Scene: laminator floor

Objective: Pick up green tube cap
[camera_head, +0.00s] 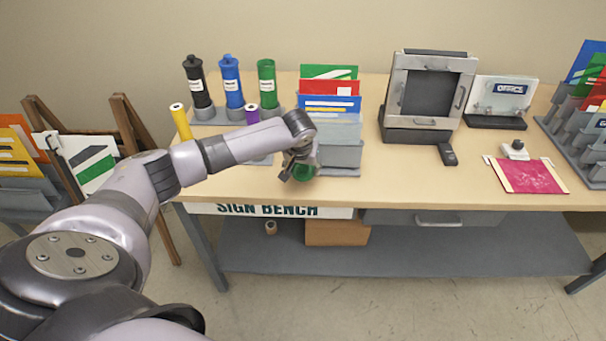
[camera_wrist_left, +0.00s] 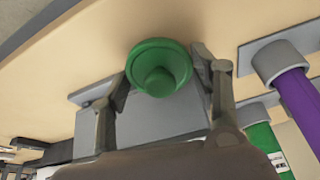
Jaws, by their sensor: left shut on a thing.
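My left gripper (camera_head: 297,167) is shut on the green tube cap (camera_head: 304,173), near the front edge of the bench. In the left wrist view the cap (camera_wrist_left: 158,68) is a round green disc with a knob, held between the two fingers (camera_wrist_left: 160,76). In the head view the gripper partly hides the cap. The green tube (camera_head: 266,82) stands at the back of the bench with no cap on top. The black tube (camera_head: 196,82) and the blue tube (camera_head: 231,80) beside it have knobbed caps. My right gripper is not in view.
The sign bench (camera_head: 400,180) carries a grey file rack (camera_head: 342,157) right beside my gripper. A yellow roll (camera_head: 181,120) and a purple roll (camera_head: 252,115) stand in front of the tubes. A grey press (camera_head: 430,92) and a pink sheet (camera_head: 530,177) are to the right.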

